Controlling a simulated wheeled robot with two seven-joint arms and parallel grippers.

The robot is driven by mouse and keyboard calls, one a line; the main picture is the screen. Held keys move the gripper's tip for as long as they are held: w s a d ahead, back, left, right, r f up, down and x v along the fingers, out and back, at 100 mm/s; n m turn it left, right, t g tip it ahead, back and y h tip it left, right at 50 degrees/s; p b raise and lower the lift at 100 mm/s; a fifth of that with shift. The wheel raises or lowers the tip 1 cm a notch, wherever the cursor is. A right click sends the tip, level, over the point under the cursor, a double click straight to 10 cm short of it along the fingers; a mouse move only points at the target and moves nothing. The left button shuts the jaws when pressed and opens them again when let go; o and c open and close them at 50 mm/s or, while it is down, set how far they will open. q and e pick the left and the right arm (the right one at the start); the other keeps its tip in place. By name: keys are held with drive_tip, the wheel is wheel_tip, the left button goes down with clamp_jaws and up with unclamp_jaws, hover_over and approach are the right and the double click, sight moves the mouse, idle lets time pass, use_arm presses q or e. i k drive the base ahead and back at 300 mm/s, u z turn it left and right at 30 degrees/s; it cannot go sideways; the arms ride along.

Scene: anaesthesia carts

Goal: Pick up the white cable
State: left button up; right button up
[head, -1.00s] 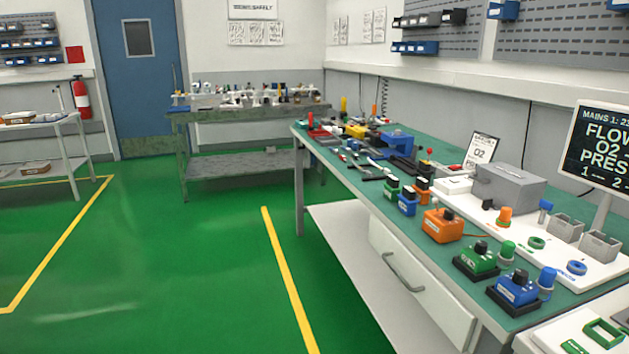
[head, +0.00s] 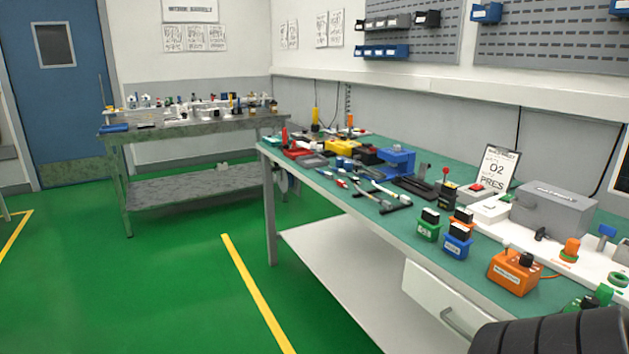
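Several small slim items with white, red and black parts (head: 341,181) lie on the near workbench (head: 480,256), left of its middle. They look like cables or tools. At this size I cannot tell which of them, if any, is the white cable. Neither of my grippers shows in the head view. A black ribbed part, seemingly of my own arm, covers the bottom right corner and hides the bench's near end there.
Green, blue and orange boxes (head: 513,272) with knobs stand along the bench's front edge. Behind them are a grey box (head: 553,208) and a sign (head: 495,167). Another bench (head: 128,172) stands behind on the left. The green floor (head: 170,290) in front is clear.

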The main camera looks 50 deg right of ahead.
sight(403, 199)
drive_tip(key=z, duration=0.4)
drive_tip(key=i, duration=1.65)
drive_tip(key=z, duration=1.1)
